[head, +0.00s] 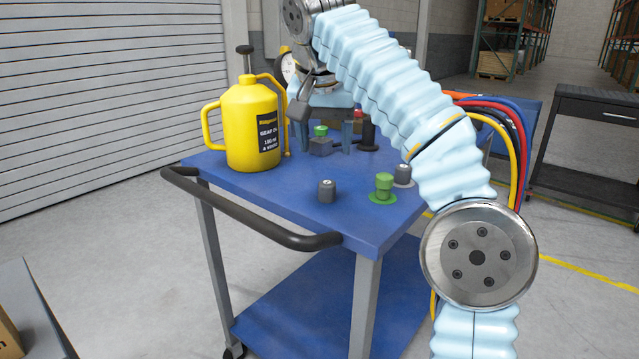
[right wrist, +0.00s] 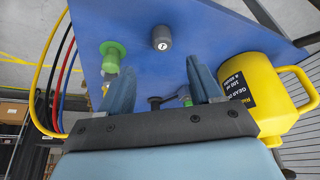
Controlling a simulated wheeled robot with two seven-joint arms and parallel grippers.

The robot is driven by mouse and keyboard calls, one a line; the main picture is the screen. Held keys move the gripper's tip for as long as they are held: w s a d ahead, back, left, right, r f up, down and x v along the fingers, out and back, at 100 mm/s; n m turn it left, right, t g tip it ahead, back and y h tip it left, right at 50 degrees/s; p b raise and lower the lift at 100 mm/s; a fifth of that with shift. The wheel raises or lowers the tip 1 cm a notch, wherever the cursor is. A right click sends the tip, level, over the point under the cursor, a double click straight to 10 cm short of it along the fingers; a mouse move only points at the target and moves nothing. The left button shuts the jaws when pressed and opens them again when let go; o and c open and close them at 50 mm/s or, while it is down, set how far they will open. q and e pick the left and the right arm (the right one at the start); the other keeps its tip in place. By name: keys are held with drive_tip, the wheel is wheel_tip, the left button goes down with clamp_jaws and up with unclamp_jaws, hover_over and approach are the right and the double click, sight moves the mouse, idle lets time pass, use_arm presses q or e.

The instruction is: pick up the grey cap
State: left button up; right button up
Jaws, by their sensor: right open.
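The grey cap (head: 326,191) is a small dark grey cylinder with a light mark on top, standing upright on the blue cart top (head: 290,205) near its front edge. It also shows in the right wrist view (right wrist: 162,38), beyond the fingertips and roughly midway between them. My right gripper (head: 325,132) is over the cart, farther back than the cap and apart from it. Its two blue fingers are open, with nothing held between them in the right wrist view (right wrist: 160,78). My left gripper is in neither view.
A green knob (head: 384,188) stands right of the cap. A grey piece (head: 403,174) is partly behind my arm. A yellow jug (head: 250,125) stands left. A black handle (head: 250,215) runs along the cart's front.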

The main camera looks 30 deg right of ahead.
sight(327, 185)
drive_tip(key=x, duration=0.7)
drive_tip(key=shift+x, duration=2.75)
drive_tip(key=shift+w+a, duration=0.1)
drive_tip(key=shift+w, duration=0.05)
drive_tip(key=shift+c, duration=0.2)
drive_tip(key=shift+r, duration=0.1)
clamp_jaws()
